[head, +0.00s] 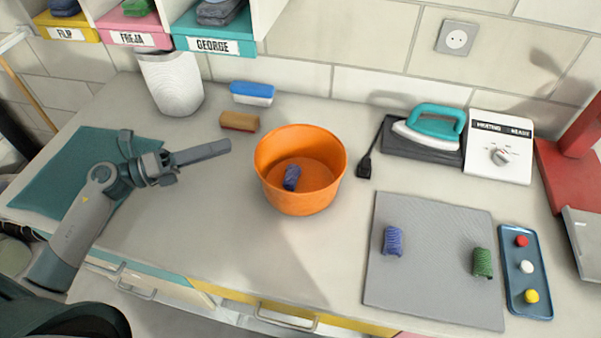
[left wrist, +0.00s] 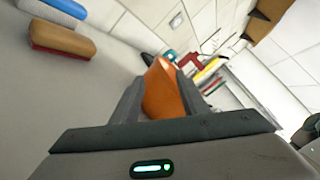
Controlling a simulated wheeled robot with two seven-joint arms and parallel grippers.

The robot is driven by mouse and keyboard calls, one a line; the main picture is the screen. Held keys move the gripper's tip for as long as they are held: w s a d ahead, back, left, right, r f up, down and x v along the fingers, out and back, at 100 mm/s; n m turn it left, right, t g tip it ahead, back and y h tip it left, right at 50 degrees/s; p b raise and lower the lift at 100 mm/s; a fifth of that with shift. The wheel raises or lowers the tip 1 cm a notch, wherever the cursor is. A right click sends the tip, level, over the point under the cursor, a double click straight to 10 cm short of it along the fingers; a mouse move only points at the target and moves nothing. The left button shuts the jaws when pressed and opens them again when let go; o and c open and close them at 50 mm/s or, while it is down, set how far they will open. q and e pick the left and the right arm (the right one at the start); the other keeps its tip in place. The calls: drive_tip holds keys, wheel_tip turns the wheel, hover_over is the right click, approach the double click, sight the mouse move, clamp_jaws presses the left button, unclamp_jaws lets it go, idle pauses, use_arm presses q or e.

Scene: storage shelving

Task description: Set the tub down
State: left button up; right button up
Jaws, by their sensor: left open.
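The orange tub (head: 300,195) stands upright on the countertop in the middle of the head view, with a dark blue rolled cloth (head: 291,177) inside it. My left gripper (head: 180,155) is open and empty, to the left of the tub and apart from it in the head view. In the left wrist view the tub (left wrist: 162,92) shows beyond and between the two fingers (left wrist: 160,95). My right gripper is not in view.
Two brushes, blue (head: 252,93) and brown (head: 240,121), lie behind the tub. A white bin (head: 171,85) stands at back left. An iron (head: 432,128) is at back right. A grey mat (head: 435,250) holds blue and green rolls. The counter just in front of the tub is clear.

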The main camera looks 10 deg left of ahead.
sight(272, 132)
use_arm(q)
drive_tip(key=p+x, duration=0.5)
drive_tip(key=x, duration=0.7)
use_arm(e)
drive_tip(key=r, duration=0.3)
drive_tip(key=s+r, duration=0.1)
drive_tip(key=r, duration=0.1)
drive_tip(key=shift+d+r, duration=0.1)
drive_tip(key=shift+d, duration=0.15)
use_arm(q)
drive_tip(key=shift+w+d+p, duration=0.3)
drive_tip(key=shift+d+p, duration=0.05)
drive_tip(key=shift+p, duration=0.3)
drive_tip(key=x, duration=0.1)
drive_tip(key=p+x, duration=0.2)
drive_tip(key=shift+w+d+f, duration=0.45)
drive_tip(key=shift+d, duration=0.05)
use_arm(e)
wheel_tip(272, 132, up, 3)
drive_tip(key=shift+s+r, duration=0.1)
